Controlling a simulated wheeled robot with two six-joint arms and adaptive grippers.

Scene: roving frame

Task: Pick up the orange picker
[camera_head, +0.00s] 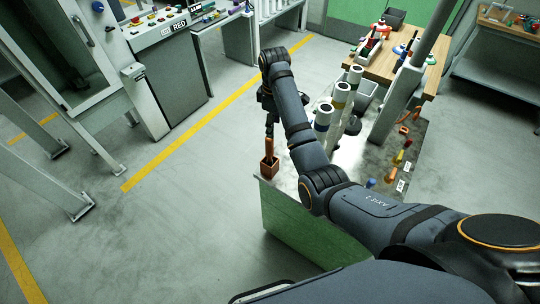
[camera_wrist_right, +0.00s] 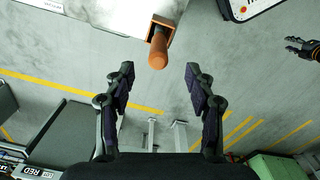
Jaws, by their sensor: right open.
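The orange picker, an orange-brown piece with a rounded handle and a square box-like end, stands at the table's near left corner in the head view (camera_head: 269,165). In the right wrist view its handle (camera_wrist_right: 158,50) points toward the space between my fingers. My right gripper (camera_head: 270,128) hangs just above it.
The metal-topped table with a green side (camera_head: 310,225) also bears white cylinders (camera_head: 322,117) and several small coloured pieces (camera_head: 397,158) to the right. A wooden bench (camera_head: 412,80) stands behind. Open grey floor with yellow lines lies left of the table.

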